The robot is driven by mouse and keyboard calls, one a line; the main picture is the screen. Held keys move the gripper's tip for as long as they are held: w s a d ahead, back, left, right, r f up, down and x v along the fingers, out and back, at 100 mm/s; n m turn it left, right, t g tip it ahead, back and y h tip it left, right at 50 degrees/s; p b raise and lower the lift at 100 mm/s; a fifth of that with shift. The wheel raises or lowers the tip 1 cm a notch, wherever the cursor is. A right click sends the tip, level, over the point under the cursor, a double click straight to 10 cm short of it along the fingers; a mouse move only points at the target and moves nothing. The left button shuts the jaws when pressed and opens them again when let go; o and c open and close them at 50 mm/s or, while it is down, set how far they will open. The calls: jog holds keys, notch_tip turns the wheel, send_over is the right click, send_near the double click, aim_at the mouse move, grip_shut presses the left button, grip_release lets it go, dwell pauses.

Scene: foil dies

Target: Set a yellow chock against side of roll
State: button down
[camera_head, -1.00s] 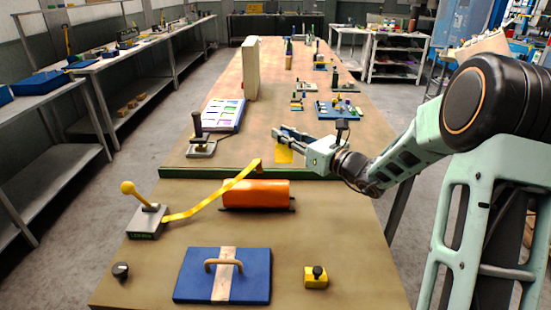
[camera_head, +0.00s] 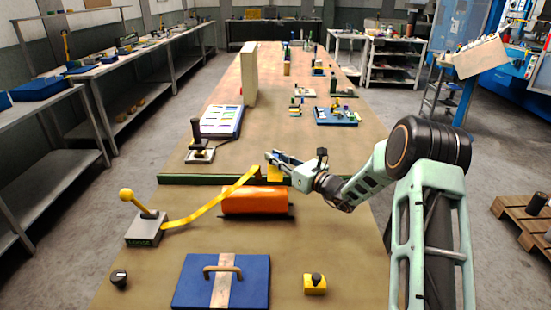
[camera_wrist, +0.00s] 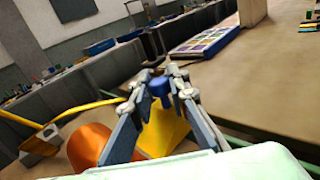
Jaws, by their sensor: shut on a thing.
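I cannot tell whether the chock touches the roll or the bench. Another yellow chock (camera_head: 315,285) with a dark knob sits at the near right.
A dark green strip (camera_head: 185,179) crosses the bench behind the roll. A grey block with a yellow-knobbed lever (camera_head: 145,228) stands left of the roll. A blue board with a handle (camera_head: 195,282) lies in front. Bench right of the roll is clear.

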jog(key=shift+f+b, duration=0.7)
jog(key=c, duration=1.8)
grip_release()
jog(key=shift+c, duration=0.2)
jog(key=shift+r, duration=0.1)
jog(key=shift+r+p, duration=0.55)
jog(key=shift+p, duration=0.15)
jog(key=v, duration=1.2)
jog(key=shift+b, duration=0.45)
